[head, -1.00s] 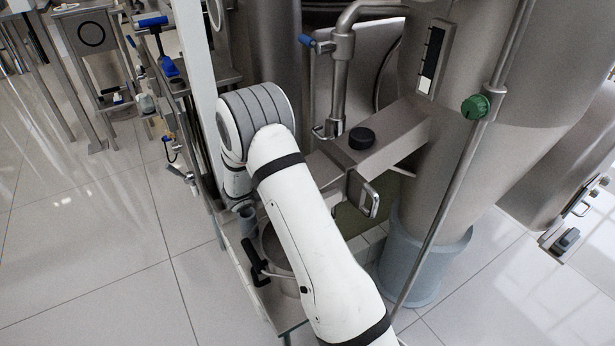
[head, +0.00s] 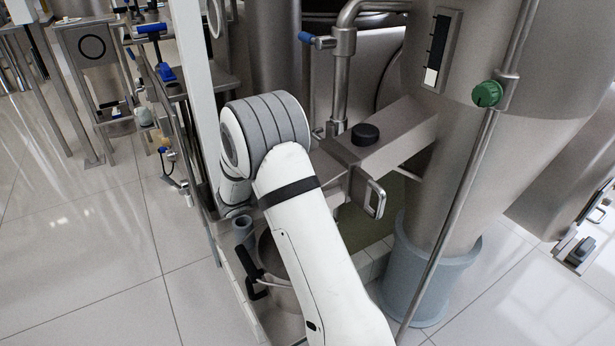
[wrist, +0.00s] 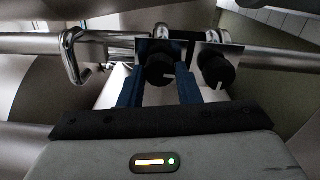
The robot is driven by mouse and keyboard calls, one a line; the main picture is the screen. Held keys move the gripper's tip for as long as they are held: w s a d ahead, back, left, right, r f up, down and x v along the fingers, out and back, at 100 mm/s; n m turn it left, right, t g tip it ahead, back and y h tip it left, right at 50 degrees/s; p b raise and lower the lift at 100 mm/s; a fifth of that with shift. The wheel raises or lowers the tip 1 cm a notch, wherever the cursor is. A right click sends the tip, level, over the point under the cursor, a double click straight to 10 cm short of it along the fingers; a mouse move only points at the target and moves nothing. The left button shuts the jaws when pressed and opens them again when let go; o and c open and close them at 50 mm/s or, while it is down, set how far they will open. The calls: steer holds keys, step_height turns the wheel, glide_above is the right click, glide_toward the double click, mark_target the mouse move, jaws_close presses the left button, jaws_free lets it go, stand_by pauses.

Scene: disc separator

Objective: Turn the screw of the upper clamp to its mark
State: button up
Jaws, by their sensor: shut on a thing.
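In the wrist view my gripper (wrist: 160,88) has its two blue fingers on either side of a black screw knob (wrist: 158,68) and is shut on it. This knob has a short white line on its face and sits in front of a light metal plate on a horizontal pipe. A second black knob (wrist: 216,70), also with a white line, sits just to the right, apart from the fingers. I cannot tell from the frames which clamp is the upper one, nor see the target mark clearly. In the head view my white arm hides the gripper and the held knob.
A bent metal handle (wrist: 72,56) stands left of the fingers in the wrist view. In the head view a steel box arm with a black cap (head: 365,134), a loop handle (head: 375,198), a green knob (head: 487,94) and a large column crowd the right.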

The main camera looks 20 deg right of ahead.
stand_by(0.3)
steer(key=o, duration=1)
steer(key=shift+s+a+p, duration=0.25)
steer(key=shift+a+p, duration=0.05)
steer(key=shift+a, duration=1)
steer(key=shift+s+a+p, duration=0.25)
steer(key=shift+a+p, duration=0.1)
steer(key=shift+a, duration=0.9)
steer(key=shift+s+a+p, duration=0.25)
steer(key=shift+a+p, duration=0.05)
steer(key=shift+a, duration=1)
